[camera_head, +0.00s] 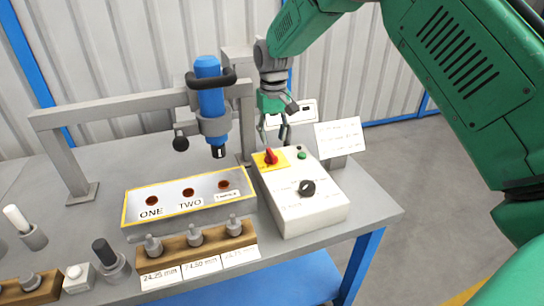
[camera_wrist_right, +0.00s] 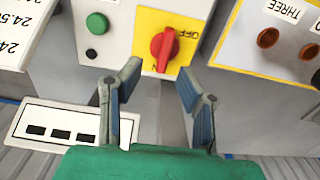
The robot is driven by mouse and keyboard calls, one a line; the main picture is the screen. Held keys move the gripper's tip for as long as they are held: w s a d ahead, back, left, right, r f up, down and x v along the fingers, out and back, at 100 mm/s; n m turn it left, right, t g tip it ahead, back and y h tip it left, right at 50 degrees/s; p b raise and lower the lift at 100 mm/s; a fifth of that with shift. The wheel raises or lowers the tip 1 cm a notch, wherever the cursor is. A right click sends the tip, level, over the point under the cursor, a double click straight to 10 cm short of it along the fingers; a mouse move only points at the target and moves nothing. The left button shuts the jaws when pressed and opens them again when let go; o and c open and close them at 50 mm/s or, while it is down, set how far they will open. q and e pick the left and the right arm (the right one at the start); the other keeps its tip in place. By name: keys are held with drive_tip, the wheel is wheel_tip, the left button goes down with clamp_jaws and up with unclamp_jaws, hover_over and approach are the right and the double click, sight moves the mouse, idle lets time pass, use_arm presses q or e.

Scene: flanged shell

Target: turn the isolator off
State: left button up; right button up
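The isolator is a red rotary knob (camera_head: 271,157) on a yellow plate (camera_head: 262,165) at the back left of the light control box (camera_head: 310,211). In the wrist view the red knob (camera_wrist_right: 163,45) stands roughly upright in the picture, with "OFF" lettering to its right. My right gripper (camera_head: 275,136) is above and behind the knob, pointing down. In the wrist view its two fingers (camera_wrist_right: 158,78) are spread with nothing between them, just short of the knob and apart from it. My left gripper is not in view.
The box also bears a green button (camera_head: 302,155) and a black knob (camera_head: 307,188). A sign (camera_head: 339,137) stands behind it on the right. A blue tool (camera_head: 210,95) hangs from a grey frame left of my gripper. A yellow-edged block (camera_head: 150,196) with holes stands left.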

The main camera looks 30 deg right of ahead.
sight(272, 152)
drive_tip(key=f, duration=0.4)
drive_tip(key=shift+a+f+b, duration=0.3)
drive_tip(key=shift+f, duration=0.05)
drive_tip(key=shift+a+f, duration=0.25)
drive_tip(key=shift+f, duration=0.4)
drive_tip(key=shift+d, duration=0.3)
drive_tip(key=shift+c, duration=0.5)
clamp_jaws()
